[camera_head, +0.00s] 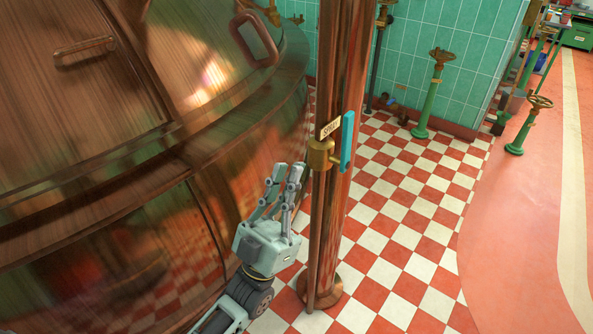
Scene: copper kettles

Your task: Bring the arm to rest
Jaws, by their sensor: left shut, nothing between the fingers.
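My left arm comes in from the bottom, left of centre. Its gripper (285,170) points up and away, with its fingers shut and nothing between them. The fingertips are close to the left side of a copper pipe (330,230), a little below and left of a brass valve (320,154). The valve has a blue lever (347,141) that stands upright along the pipe's right side. I cannot tell whether the gripper touches the pipe. My right gripper is not in view.
A large copper kettle (110,200) fills the left side. A small label plate (330,129) sits above the valve. Green posts with brass handwheels stand at the back (432,95) and right (525,130). The red and white checkered floor (400,240) right of the pipe is clear.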

